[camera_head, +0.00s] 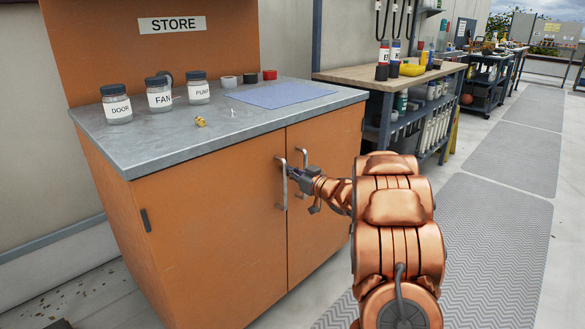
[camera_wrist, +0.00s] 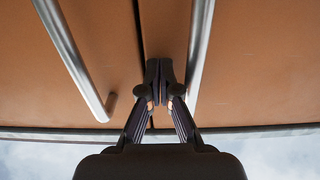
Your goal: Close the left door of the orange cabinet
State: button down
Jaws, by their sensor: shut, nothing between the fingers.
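The orange cabinet (camera_head: 110,190) has a grey top. Its left door (camera_head: 210,245) looks flush or nearly flush with the right door (camera_head: 328,190), with a thin dark seam between them. The left door's metal bar handle (camera_head: 282,185) stands beside the seam, and the right door's handle (camera_head: 304,158) is just across it. My gripper (camera_head: 291,173) is at the handles. In the wrist view its shut, empty fingers (camera_wrist: 166,85) point at the seam (camera_wrist: 140,30) between two bars. I cannot tell whether the fingertips touch a door.
A workbench (camera_head: 390,75) stands behind right. Grey floor mats (camera_head: 490,230) lie along the clear aisle at right.

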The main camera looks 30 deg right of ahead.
jog(key=shift+w+a+r+y+p, duration=0.1)
jog(key=shift+w+r+y+p, duration=0.15)
jog(key=shift+w+p, duration=0.35)
jog(key=shift+a, duration=0.2)
jog(key=shift+r, duration=0.1)
jog(key=shift+d, duration=0.1)
jog(key=p+v, duration=0.4)
jog(key=v, duration=1)
jog(key=shift+s+d, duration=0.15)
jog(key=shift+s, duration=0.15)
